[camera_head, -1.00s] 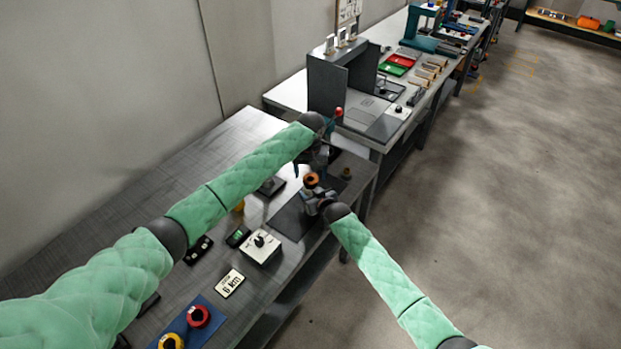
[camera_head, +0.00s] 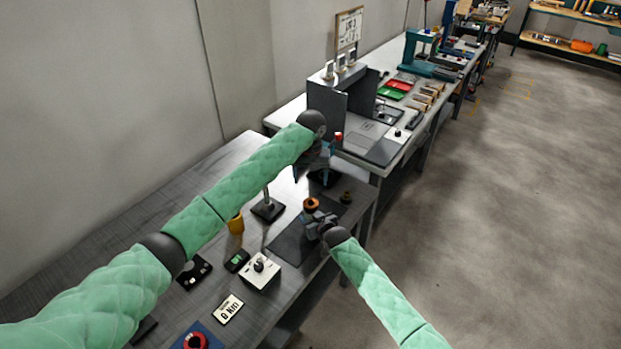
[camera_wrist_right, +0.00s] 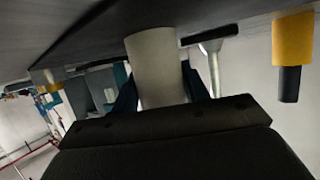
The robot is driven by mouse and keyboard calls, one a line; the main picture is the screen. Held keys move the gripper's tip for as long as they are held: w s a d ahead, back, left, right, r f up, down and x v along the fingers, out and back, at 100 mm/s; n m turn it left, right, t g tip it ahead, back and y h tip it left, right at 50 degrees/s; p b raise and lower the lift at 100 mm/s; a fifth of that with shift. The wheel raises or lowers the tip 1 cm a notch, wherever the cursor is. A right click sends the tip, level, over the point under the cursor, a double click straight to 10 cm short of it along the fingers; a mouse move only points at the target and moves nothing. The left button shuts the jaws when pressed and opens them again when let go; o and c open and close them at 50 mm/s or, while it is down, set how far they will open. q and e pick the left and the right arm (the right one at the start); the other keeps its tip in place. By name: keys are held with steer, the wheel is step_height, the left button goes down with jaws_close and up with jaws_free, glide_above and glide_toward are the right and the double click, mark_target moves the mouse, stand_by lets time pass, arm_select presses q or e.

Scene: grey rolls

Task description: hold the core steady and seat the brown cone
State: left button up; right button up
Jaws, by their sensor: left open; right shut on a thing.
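In the head view my right gripper (camera_head: 318,226) is at the dark mat, low at the bench's front edge. In the right wrist view its dark fingers are shut on a pale grey core (camera_wrist_right: 158,62), one on each side. An orange-brown ring-shaped piece (camera_head: 311,204) with a dark centre shows at the right gripper; whether this is the brown cone I cannot tell. A small brownish piece (camera_head: 346,197) stands apart to its right. My left gripper (camera_head: 318,174) is open, above and behind the orange-brown piece and apart from it. Its fingertips are dark and hard to make out.
The dark mat (camera_head: 286,245) lies under the work. A rod on a black base (camera_head: 268,209), a yellow cup-like thing (camera_head: 236,224) and a white box with a black knob (camera_head: 259,271) stand to the left. A second bench (camera_head: 350,165) with a grey enclosure stands behind.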

stand_by(0.3)
steer(key=o, duration=1.1)
steer(key=shift+c, duration=0.2)
steer(key=shift+s, duration=0.1)
steer(key=v, duration=1.1)
steer(key=shift+s+d+r, duration=0.1)
steer(key=shift+s+d, duration=0.15)
steer(key=shift+s, duration=0.1)
